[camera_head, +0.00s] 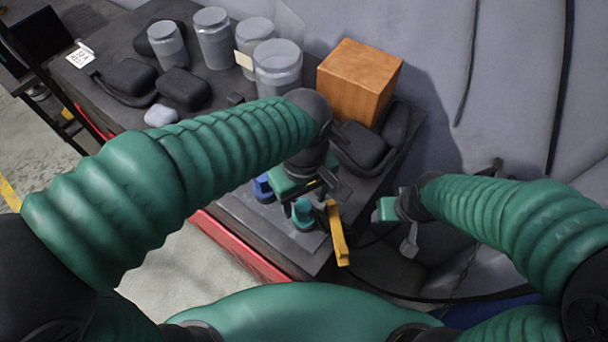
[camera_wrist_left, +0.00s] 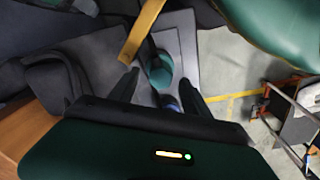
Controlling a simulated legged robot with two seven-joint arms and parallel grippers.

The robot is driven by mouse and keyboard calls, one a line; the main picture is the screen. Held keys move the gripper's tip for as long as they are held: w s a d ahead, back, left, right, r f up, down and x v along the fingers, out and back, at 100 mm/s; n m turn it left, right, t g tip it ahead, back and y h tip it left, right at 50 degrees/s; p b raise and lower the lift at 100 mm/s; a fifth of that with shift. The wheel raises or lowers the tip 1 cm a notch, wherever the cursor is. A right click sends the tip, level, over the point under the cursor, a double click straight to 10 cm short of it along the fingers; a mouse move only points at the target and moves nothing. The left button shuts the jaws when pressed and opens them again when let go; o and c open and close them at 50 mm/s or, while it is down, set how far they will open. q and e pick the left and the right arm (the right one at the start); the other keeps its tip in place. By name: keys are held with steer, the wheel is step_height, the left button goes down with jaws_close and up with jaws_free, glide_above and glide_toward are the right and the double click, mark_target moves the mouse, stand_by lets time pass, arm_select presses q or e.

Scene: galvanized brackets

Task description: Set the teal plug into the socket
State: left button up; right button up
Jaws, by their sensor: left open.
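The teal plug (camera_head: 302,213) stands near the front right corner of the dark table, just below my left gripper (camera_head: 310,197). In the left wrist view the teal plug (camera_wrist_left: 160,70) shows between the two fingers of my left gripper (camera_wrist_left: 158,80), which are apart, with gaps on both sides. A blue piece (camera_head: 262,188) is beside it, partly hidden by the gripper. I cannot make out which part is the socket. My right gripper (camera_head: 408,228) is off the table's right side, apart from the plug; its jaws are unclear.
A yellow upright piece (camera_head: 338,235) stands close to the right of the plug. An orange-brown wooden box (camera_head: 358,82) and a black case (camera_head: 362,147) are behind. Several grey jars (camera_head: 277,68) and dark cases (camera_head: 183,88) fill the back left.

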arm_select(q)
step_height(320, 180, up, 14)
steer(key=shift+f+b, duration=0.2)
steer(key=shift+b, duration=0.1)
